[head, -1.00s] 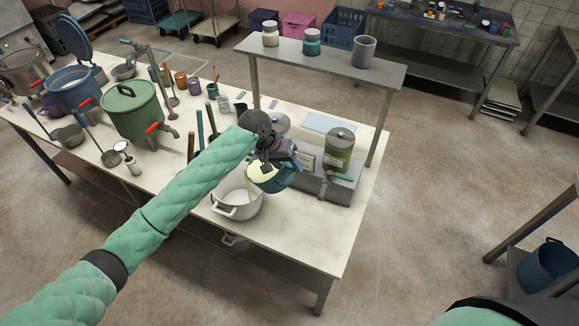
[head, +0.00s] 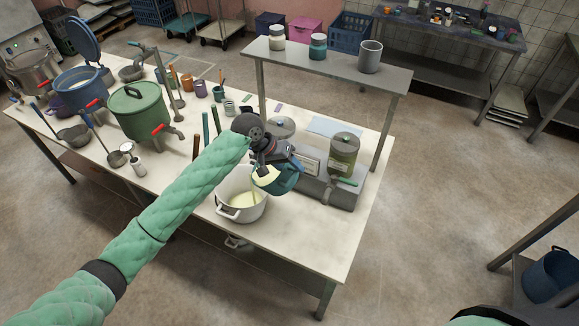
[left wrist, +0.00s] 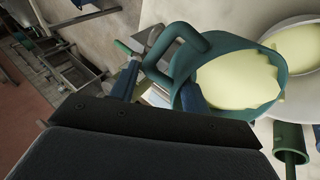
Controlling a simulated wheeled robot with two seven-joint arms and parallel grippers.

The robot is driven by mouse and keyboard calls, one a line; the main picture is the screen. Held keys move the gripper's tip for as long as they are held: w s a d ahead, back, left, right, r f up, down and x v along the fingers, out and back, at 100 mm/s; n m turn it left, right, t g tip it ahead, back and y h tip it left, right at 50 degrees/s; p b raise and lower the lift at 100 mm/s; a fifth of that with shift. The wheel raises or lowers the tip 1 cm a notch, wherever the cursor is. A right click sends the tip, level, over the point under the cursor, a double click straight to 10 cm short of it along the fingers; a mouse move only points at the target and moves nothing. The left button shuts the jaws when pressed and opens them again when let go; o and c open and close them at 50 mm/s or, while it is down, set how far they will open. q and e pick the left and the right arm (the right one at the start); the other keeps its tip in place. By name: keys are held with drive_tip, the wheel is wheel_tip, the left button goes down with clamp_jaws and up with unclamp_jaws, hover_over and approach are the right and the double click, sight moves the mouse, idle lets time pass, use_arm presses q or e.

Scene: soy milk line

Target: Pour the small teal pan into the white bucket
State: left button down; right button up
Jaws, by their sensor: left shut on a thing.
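The small teal pan (head: 288,183) is tilted to the left above the white bucket (head: 228,212), with pale cream liquid at its lip. A thin pale stream runs from the lip down into the bucket, where pale liquid lies. My left gripper (head: 270,152) is shut on the pan's handle. In the left wrist view the pan (left wrist: 181,88) shows its looped handle by the fingers and a wide pale surface inside. The bucket (left wrist: 303,112) is partly hidden behind it there. My right gripper is not in view.
A raised shelf (head: 330,68) rises behind. A green pot (head: 137,115) and ladles stand to the left. The table front (head: 290,245) is clear.

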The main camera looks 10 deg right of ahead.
use_arm(q)
drive_tip(key=shift+a, duration=0.1)
drive_tip(key=shift+w+a+r+h+b, duration=0.1)
drive_tip(key=shift+a+r+h+b, duration=0.15)
drive_tip(key=shift+a+h, duration=0.25)
drive_tip(key=shift+a+r+h+b, duration=0.2)
drive_tip(key=shift+a+h, duration=0.15)
drive_tip(key=shift+h, duration=0.25)
drive_tip(key=shift+a+r+h, duration=0.1)
drive_tip(key=shift+a+h, duration=0.3)
drive_tip(key=shift+w+a+r+b, duration=0.1)
drive_tip(key=shift+a+r+b, duration=0.05)
drive_tip(key=shift+b, duration=0.2)
